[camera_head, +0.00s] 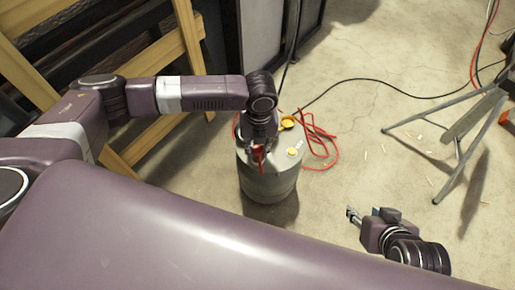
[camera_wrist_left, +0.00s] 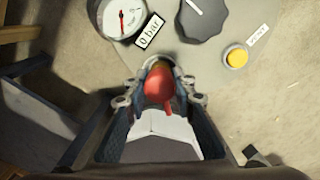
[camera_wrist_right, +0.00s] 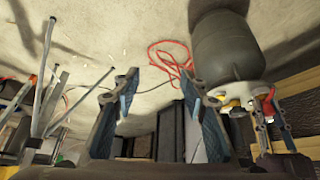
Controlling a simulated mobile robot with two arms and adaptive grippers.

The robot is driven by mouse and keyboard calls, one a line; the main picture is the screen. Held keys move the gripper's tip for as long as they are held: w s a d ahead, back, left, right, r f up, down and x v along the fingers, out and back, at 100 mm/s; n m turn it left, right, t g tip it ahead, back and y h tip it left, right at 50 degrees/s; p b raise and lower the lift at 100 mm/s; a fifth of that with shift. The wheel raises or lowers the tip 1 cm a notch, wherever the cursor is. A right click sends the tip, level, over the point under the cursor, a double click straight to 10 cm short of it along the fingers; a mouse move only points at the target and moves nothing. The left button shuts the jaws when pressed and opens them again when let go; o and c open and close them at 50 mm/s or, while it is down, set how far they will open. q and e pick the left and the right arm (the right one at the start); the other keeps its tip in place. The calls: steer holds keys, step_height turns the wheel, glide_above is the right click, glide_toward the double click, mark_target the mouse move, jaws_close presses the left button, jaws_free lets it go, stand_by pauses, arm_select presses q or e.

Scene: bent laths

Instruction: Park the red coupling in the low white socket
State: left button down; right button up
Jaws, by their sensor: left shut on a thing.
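The red coupling (camera_wrist_left: 158,85) is held between the fingertips of my left gripper (camera_wrist_left: 160,98). It has a brass-coloured end and a small red lever. In the head view my left gripper (camera_head: 258,158) is over the top of the grey tank (camera_head: 268,182), with a bit of red coupling showing. A pale faceted shape (camera_wrist_left: 162,132) lies between the fingers in the left wrist view; I cannot tell if it is the low white socket. No other white socket is clear. My right gripper (camera_wrist_right: 162,90) is open and empty, well to the right of the tank.
The tank top carries a pressure gauge (camera_wrist_left: 122,17), a "0 bar" label (camera_wrist_left: 149,31), a dark knob (camera_wrist_left: 203,14) and a yellow button (camera_wrist_left: 236,57). A red hose (camera_head: 322,143) lies beside the tank. A metal stand (camera_head: 455,130) is at right. Wooden frames (camera_head: 165,50) are at left.

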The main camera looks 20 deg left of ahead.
steer(key=shift+s, duration=0.2)
steer(key=shift+s+d+f, duration=0.15)
steer(key=shift+s, duration=0.05)
steer(key=shift+s+d+f+g, duration=0.15)
steer(key=shift+s+f+g, duration=0.05)
steer(key=shift+s+g, duration=0.3)
steer(key=shift+s+f, duration=0.1)
steer(key=shift+s, duration=0.25)
steer(key=shift+s, duration=0.15)
arm_select(q)
steer(key=shift+p, duration=0.35)
arm_select(e)
steer(key=shift+s+d+f+g, duration=0.1)
steer(key=shift+s+d+g, duration=0.15)
steer(key=shift+s+g, duration=0.15)
steer(key=shift+s+d+h, duration=0.1)
steer(key=shift+s+h, duration=0.05)
steer(key=shift+h, duration=0.15)
steer(key=shift+s, duration=0.1)
arm_select(q)
steer(key=shift+f, duration=0.1)
arm_select(e)
steer(key=shift+s, duration=0.1)
